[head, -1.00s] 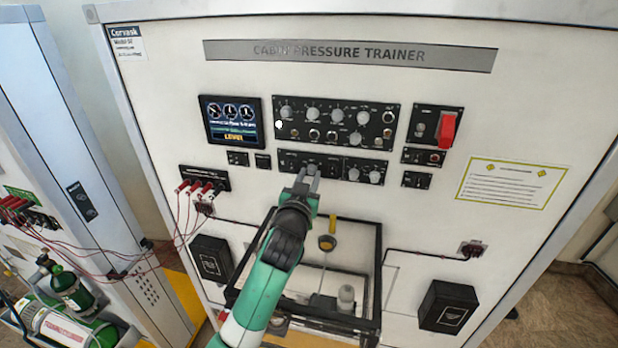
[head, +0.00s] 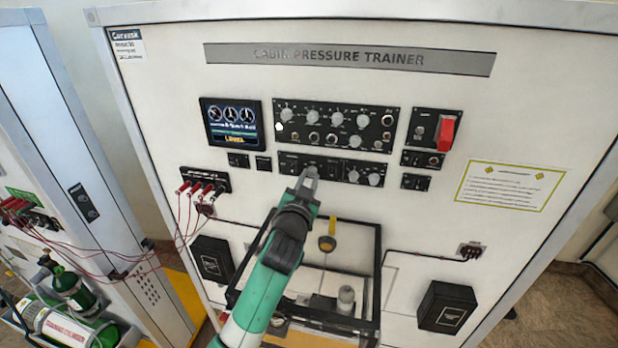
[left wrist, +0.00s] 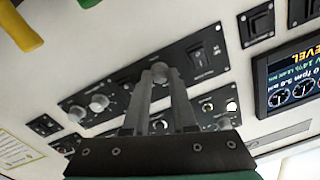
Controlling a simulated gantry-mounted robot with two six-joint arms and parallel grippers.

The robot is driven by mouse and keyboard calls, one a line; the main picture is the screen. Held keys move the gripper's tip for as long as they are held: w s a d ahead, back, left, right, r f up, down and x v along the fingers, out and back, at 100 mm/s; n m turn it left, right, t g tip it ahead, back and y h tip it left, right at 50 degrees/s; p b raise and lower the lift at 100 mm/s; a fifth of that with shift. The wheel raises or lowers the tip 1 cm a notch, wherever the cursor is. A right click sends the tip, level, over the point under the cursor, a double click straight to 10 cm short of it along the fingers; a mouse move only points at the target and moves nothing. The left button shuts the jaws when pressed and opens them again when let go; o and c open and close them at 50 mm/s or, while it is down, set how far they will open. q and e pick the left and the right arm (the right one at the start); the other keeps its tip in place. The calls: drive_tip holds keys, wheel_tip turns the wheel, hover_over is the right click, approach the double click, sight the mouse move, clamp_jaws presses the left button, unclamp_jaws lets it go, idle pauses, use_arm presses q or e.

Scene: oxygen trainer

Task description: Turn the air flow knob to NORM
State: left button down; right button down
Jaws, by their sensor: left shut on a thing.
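The lower black knob panel (head: 289,162) is on the white trainer face, below the larger knob panel. My left gripper (head: 309,173) reaches up to its left part. In the left wrist view, which shows the panel upside down, the fingers are shut on a grey round knob (left wrist: 160,70). The fingertips are at its two sides and hide part of it. Its label and pointer cannot be read, so I cannot confirm from print that it is the air flow knob. Two other grey knobs (left wrist: 98,103) sit on the same panel. My right gripper is not in view.
Above are the larger knob panel (head: 326,118) and a lit screen (head: 232,124). A red switch cover (head: 448,130) is to the right. Red cables (head: 180,222) hang at left.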

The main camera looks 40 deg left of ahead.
use_arm(q)
drive_tip(key=m+p, duration=0.1)
drive_tip(key=m, duration=0.1)
drive_tip(key=shift+r+m, duration=0.1)
drive_tip(key=shift+m, duration=0.3)
drive_tip(key=shift+m+p, duration=1.05)
drive_tip(key=shift+m, duration=1.05)
drive_tip(key=c, duration=0.7)
unclamp_jaws()
drive_tip(key=shift+s, duration=0.15)
drive_tip(key=v, duration=1.1)
drive_tip(key=shift+s+f+b, duration=0.25)
drive_tip(key=shift+b, duration=0.15)
